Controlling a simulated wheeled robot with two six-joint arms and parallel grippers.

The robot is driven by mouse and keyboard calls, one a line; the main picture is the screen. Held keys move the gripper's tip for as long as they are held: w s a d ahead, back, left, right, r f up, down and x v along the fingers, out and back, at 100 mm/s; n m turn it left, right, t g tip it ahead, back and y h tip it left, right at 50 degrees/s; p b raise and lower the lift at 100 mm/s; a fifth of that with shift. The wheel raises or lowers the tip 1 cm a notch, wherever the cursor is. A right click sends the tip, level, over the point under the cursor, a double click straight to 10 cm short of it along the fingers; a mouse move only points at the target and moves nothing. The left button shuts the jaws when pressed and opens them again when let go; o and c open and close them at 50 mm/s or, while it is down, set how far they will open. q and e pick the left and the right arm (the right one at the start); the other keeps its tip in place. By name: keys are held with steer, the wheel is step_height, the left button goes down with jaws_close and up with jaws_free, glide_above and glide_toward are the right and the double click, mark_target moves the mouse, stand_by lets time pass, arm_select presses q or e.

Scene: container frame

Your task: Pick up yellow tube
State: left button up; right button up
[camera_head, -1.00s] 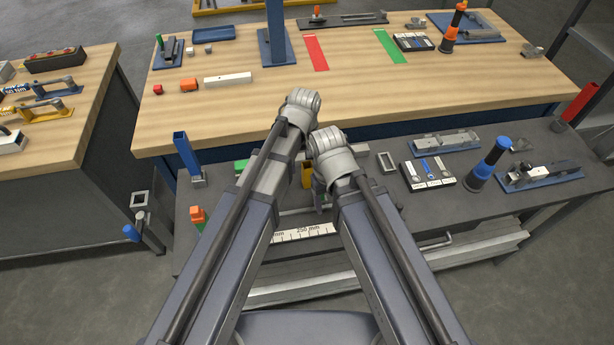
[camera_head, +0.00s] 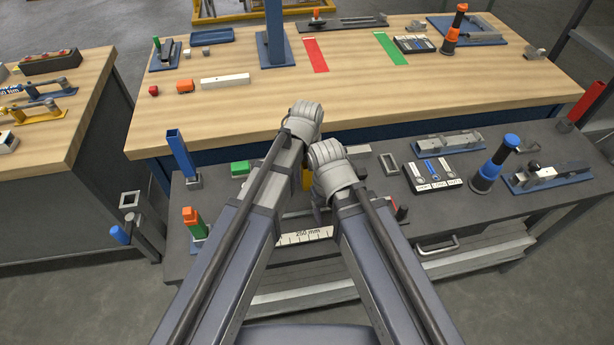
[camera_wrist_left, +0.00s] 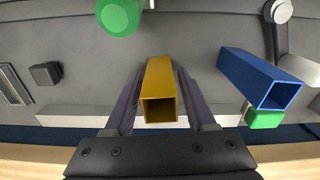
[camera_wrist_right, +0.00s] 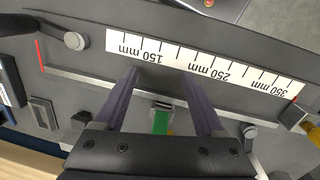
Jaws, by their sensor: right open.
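The yellow tube (camera_wrist_left: 160,85) is a square hollow tube. In the left wrist view it lies between the two fingers of my left gripper (camera_wrist_left: 160,76), its open end toward the camera. Narrow gaps seem to show on both sides, and I cannot tell whether the fingers touch it. In the head view a little of the yellow tube (camera_head: 307,179) shows between my arms; the rest is hidden. My right gripper (camera_wrist_right: 160,76) is open and empty over the grey bench, by a ruler strip. Both grippers' fingers are mostly hidden by my arms in the head view.
A blue square tube (camera_wrist_left: 250,72) and a green round piece (camera_wrist_left: 119,14) are near my left gripper. A ruler strip (camera_wrist_right: 200,62) and a green piece (camera_wrist_right: 160,121) lie under my right gripper. A blue-and-black cylinder (camera_head: 492,165) stands at the bench's right.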

arm_select(q)
jaws_close()
stand_by(0.5)
